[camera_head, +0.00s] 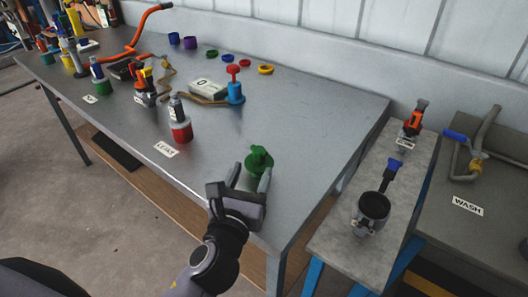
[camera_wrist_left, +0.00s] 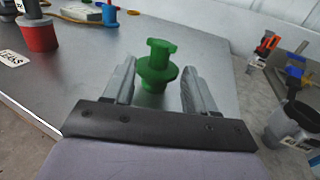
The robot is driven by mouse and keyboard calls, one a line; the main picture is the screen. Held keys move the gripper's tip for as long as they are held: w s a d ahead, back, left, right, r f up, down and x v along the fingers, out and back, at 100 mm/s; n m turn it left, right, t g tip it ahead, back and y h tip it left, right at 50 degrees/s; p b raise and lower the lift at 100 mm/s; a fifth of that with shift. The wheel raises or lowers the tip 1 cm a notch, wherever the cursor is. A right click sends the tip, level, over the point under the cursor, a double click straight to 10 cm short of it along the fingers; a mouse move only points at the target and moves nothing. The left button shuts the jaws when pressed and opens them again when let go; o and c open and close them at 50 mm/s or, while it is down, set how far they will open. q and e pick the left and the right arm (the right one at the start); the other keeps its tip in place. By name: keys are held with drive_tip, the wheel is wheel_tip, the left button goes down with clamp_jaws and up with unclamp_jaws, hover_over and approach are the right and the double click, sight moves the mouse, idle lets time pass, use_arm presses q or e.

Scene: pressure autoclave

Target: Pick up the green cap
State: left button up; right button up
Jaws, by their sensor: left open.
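The green cap (camera_head: 260,160) stands upright on the grey metal table (camera_head: 300,130), near its front right end. It has a wide flange and a raised knob on top. It also shows in the left wrist view (camera_wrist_left: 158,66), between and just beyond my fingers. My left gripper (camera_head: 250,178) is open, with its two fingers pointing at the cap from the front. In the left wrist view the left gripper (camera_wrist_left: 158,88) has a finger on each side of the cap's lower part, with gaps visible. The cap's base is partly hidden. My right gripper is not in view.
A red container (camera_head: 181,131) stands to the left on the table. A blue container with a red top (camera_head: 235,92) and several coloured rings lie farther back. A narrow side bench (camera_head: 345,245) holds a dark cup (camera_head: 373,208). The table around the cap is clear.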

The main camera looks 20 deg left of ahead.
sight(257, 158)
use_arm(q)
drive_tip(key=shift+w+a, duration=0.15)
drive_tip(key=shift+w, duration=3.3)
clamp_jaws()
drive_tip(key=shift+r, duration=0.15)
